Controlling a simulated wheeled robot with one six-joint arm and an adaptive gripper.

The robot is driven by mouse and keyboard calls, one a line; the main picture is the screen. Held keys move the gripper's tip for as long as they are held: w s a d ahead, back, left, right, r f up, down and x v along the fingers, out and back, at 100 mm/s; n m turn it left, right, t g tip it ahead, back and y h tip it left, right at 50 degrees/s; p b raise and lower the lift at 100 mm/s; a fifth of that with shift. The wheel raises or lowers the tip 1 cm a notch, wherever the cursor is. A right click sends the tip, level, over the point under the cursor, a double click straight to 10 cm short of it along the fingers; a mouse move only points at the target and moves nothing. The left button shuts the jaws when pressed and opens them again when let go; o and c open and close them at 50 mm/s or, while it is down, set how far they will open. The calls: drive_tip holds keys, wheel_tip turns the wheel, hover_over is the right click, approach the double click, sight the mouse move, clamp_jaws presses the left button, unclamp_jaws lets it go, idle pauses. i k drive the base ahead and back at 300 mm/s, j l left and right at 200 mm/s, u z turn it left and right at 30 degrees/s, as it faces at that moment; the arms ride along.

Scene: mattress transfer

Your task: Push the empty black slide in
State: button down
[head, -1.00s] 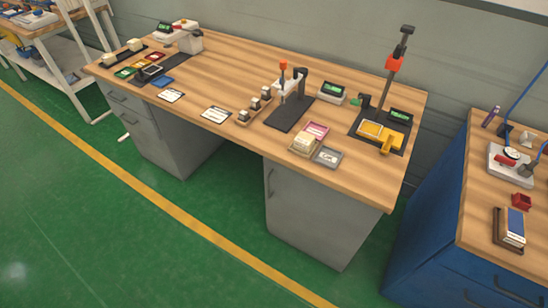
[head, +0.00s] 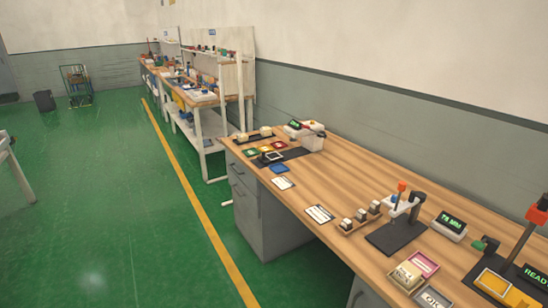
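A small black frame with a pale inside (head: 273,156) sits on a dark mat (head: 294,154) at the far left part of the wooden workbench (head: 345,165). It looks empty and may be the black slide, but it is too small to be sure. A grey and white device (head: 311,138) with a green display stands just behind the mat. Green, yellow and red trays (head: 265,148) lie beside the frame. My gripper is not in view.
A black strip with pale blocks (head: 254,135) lies at the bench's far end. A small press (head: 398,220), a "75 MM" display (head: 450,226) and a yellow-tray station (head: 493,285) stand nearer. Green floor (head: 120,220) is open left of the yellow line (head: 195,205).

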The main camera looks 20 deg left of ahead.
sight(273, 156)
drive_tip(key=i+j+u, duration=0.2)
drive_tip(key=i+j, duration=0.6)
drive_tip(key=i+j+u, duration=0.2)
drive_tip(key=i+j, duration=0.45)
drive_tip(key=i, duration=0.2)
